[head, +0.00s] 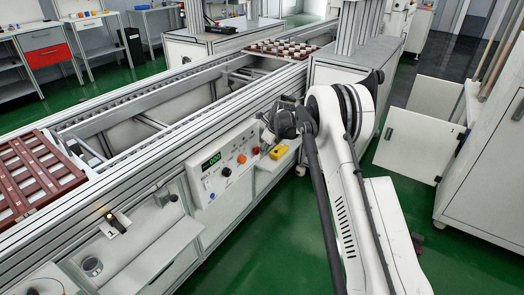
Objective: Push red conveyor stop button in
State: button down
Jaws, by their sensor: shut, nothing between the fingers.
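The white control panel (224,178) is on the side of the conveyor, left of my arm. It has a green digital display (211,161), a black knob (227,171) and several small buttons. A red button (242,158) sits right of the knob, and an orange-red one (256,150) is further right; I cannot tell from this view which is the stop button. My gripper (268,130) is shut and empty, close to the panel's upper right end. Its fingertips are small and partly hidden, and I cannot tell whether they touch the panel.
A yellow box (278,152) is just below my gripper, beside the panel. The conveyor (190,95) runs diagonally, with brown trays (38,165) at the left and a tray of pots (282,48) at the far end. A white cabinet (485,150) stands right.

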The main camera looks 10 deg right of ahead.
jog(key=s+d+f+p+v, duration=0.1)
jog(key=d+p+v, duration=0.1)
jog(key=v, duration=0.9)
jog(key=shift+s+p, duration=0.25)
jog(key=shift+p, duration=0.2)
jog(key=shift+r, duration=0.1)
jog(key=s+a+r+n+t+h+p, duration=0.15)
jog(key=s+r+n, duration=0.45)
jog(key=s+r, duration=0.65)
jog(key=s+a+r+n+p, duration=0.25)
jog(key=s+r+n, duration=0.5)
jog(key=r, duration=0.75)
jog(key=s+r+n+t+p, duration=0.1)
jog(key=s+n, duration=0.6)
jog(key=s, duration=0.9)
jog(key=s+r+n+t+h+p, duration=0.1)
jog(key=s+n+p, duration=0.4)
jog(key=s, duration=1.1)
jog(key=shift+r+n, duration=0.85)
jog(key=shift+r, duration=0.05)
